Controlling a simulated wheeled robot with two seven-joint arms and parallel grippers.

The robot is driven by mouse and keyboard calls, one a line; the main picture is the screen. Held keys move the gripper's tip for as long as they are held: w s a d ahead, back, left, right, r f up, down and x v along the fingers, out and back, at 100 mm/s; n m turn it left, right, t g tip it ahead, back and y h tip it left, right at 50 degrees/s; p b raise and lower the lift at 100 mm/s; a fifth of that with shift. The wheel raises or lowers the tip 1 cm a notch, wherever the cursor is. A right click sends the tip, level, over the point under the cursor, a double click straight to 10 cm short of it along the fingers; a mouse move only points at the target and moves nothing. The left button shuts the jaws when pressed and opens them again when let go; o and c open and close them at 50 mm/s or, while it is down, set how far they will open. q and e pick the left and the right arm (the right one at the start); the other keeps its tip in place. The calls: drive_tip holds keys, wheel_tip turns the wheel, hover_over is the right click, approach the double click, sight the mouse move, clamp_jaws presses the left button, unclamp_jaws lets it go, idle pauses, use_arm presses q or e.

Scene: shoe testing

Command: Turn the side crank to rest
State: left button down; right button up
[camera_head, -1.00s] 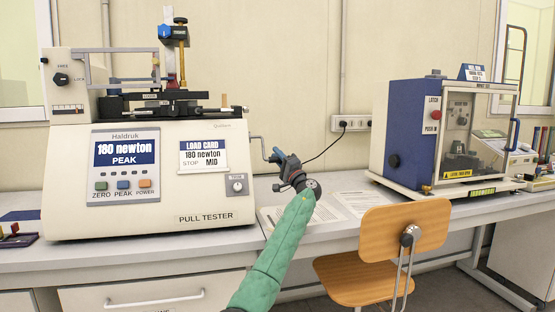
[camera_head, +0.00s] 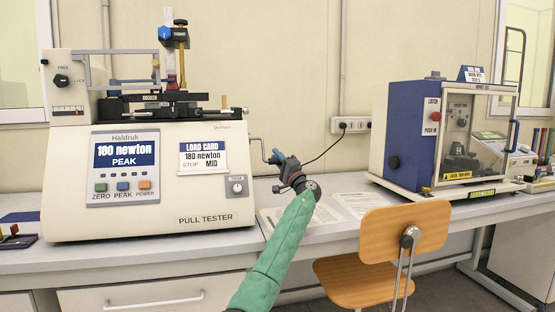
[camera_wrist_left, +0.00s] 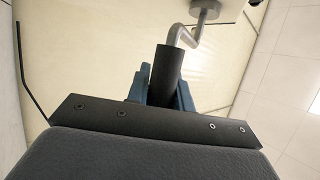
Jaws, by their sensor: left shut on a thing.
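The pull tester (camera_head: 150,190) stands on the bench at the left. Its side crank (camera_head: 256,140) sticks out of the right side as a bent metal rod. In the left wrist view the crank's metal arm (camera_wrist_left: 181,36) runs from a round hub to a black cylindrical handle (camera_wrist_left: 164,72). My left gripper (camera_head: 277,157) is shut on this handle, with its blue fingers (camera_wrist_left: 164,92) on either side. The tester's screen reads 180 newton PEAK, and the load card (camera_head: 203,157) reads 180 newton, STOP MID. My right gripper is not in view.
Papers (camera_head: 350,203) lie on the bench right of the tester. A wooden chair (camera_head: 404,231) stands in front of the bench. A blue and white machine with a clear chamber (camera_head: 408,140) stands at the right. A cable runs to a wall socket (camera_head: 352,124).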

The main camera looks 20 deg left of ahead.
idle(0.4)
use_arm(q)
drive_tip(key=c, duration=1.2)
unclamp_jaws()
drive_tip(key=shift+c, duration=0.2)
drive_tip(key=v, duration=0.7)
drive_tip(key=shift+d+f+b, duration=0.25)
drive_tip(key=shift+b, duration=0.15)
drive_tip(key=shift+s, duration=0.15)
